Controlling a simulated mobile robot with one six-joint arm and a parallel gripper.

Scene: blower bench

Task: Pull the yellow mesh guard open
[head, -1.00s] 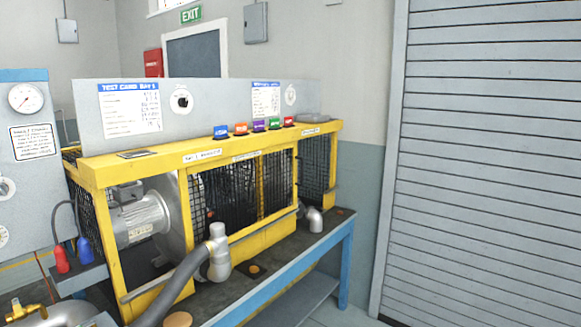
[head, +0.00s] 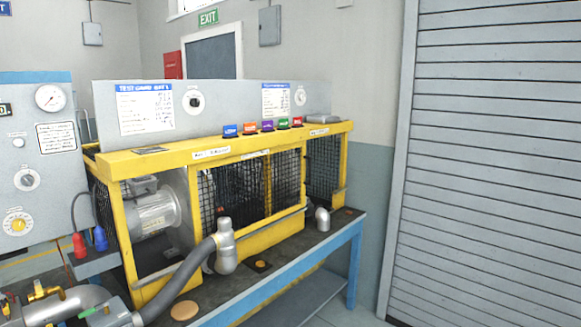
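The yellow guard frame (head: 240,150) stands on the bench in the head view. Black mesh (head: 230,192) fills its middle front section, and another mesh panel (head: 322,168) fills the right section. A yellow upright divides the middle mesh. The left front section has no visible mesh across it, and a grey motor (head: 152,212) shows inside. A thin rail runs along the lower front. I cannot tell which panel moves or where its handle is. My gripper is not in view.
A grey hose with an upright pipe elbow (head: 225,245) stands in front of the frame. A smaller elbow (head: 322,220) sits further right. Pipes with a brass valve (head: 42,291) fill the lower left. A control panel (head: 45,150) stands left. Floor right of the bench (head: 357,262) looks clear.

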